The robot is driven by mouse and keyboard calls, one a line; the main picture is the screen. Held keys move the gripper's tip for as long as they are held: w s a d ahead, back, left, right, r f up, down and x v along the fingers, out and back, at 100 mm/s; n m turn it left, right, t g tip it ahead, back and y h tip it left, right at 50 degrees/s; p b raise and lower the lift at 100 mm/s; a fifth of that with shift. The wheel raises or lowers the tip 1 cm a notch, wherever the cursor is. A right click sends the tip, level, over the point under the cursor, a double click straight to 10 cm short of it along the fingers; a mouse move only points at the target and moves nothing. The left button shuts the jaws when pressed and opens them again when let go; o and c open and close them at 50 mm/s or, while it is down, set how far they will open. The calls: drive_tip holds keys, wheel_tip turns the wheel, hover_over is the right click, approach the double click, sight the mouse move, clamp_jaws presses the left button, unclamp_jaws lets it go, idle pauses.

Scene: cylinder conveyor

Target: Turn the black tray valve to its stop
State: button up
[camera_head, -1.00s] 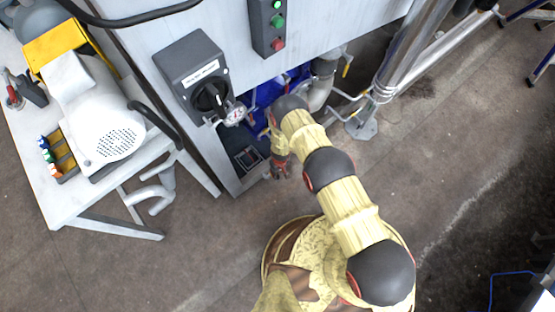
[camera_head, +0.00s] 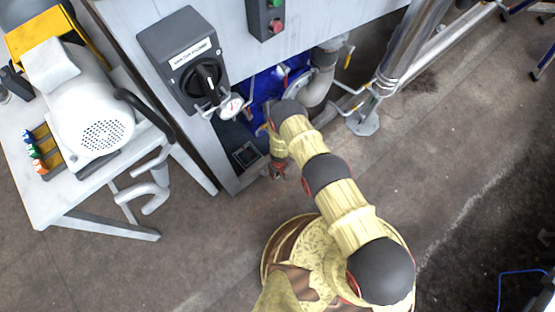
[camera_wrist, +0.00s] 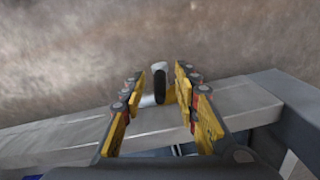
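A small black rounded handle (camera_wrist: 159,84), which looks like the tray valve, stands on a pale fitting (camera_wrist: 150,100) in the wrist view. My gripper (camera_wrist: 160,80) is open, with its yellow fingers on either side of the handle and visible gaps between. I cannot tell if the handle is fully between the fingertips in depth. In the head view my gripper (camera_head: 278,172) hangs low at the front of the cabinet opening.
A blue unit (camera_head: 265,88) is inside the opening. A table with a white motor (camera_head: 85,108) stands left.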

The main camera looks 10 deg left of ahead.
drive_tip(key=shift+c, duration=1.2)
clamp_jaws()
